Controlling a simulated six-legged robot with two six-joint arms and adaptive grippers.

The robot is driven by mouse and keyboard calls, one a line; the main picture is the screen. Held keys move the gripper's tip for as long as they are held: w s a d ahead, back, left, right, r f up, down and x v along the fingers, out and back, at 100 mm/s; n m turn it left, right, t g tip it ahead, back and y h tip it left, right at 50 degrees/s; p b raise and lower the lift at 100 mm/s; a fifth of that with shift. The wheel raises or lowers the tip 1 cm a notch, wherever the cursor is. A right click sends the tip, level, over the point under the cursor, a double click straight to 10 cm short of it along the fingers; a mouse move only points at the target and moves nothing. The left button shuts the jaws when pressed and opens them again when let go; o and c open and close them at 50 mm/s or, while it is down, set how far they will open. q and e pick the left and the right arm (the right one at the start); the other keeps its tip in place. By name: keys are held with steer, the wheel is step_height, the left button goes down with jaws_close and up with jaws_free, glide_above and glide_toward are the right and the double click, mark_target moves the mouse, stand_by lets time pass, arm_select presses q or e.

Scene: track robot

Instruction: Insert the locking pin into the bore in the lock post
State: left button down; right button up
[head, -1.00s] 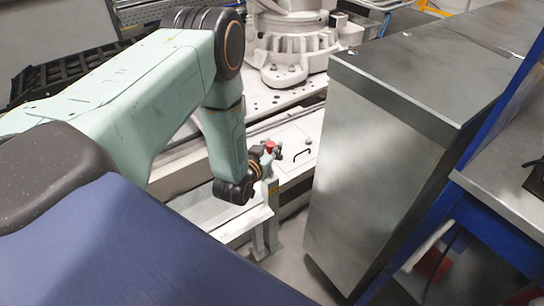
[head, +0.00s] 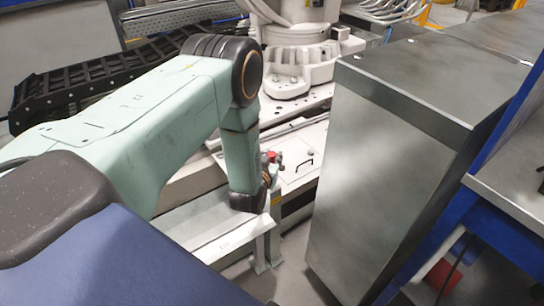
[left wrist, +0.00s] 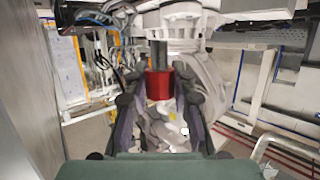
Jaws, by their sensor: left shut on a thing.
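The locking pin has a red cylindrical head (left wrist: 158,85) and a grey shaft (left wrist: 158,54), in the left wrist view. My left gripper (left wrist: 158,100) is shut on the red head, with a dark finger on each side. The shaft points away from the gripper. In the head view, the left gripper (head: 272,167) is small and partly hidden by its own wrist, with a bit of red at it. A narrow grey upright post (head: 275,205) stands just below it and may be the lock post. I cannot make out a bore. My right gripper does not show.
A tall metal cabinet (head: 385,170) stands close to the right of the gripper. A white industrial robot base (head: 300,65) is behind. A light panel with a black handle (head: 304,164) lies beyond the gripper. A pale ledge (head: 215,225) is below my forearm.

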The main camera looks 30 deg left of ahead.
arm_select(q)
step_height(320, 180, down, 2)
steer(key=shift+a+b, duration=0.1)
steer(key=shift+b, duration=0.5)
steer(key=shift+f+b, duration=0.55)
steer(key=shift+f, duration=0.15)
steer(key=shift+f+b, duration=0.5)
steer(key=shift+f, duration=0.2)
steer(key=shift+f+b, duration=1.35)
steer(key=shift+f, duration=0.5)
stand_by(0.4)
steer(key=c, duration=1)
jaws_free()
steer(key=shift+c, duration=0.2)
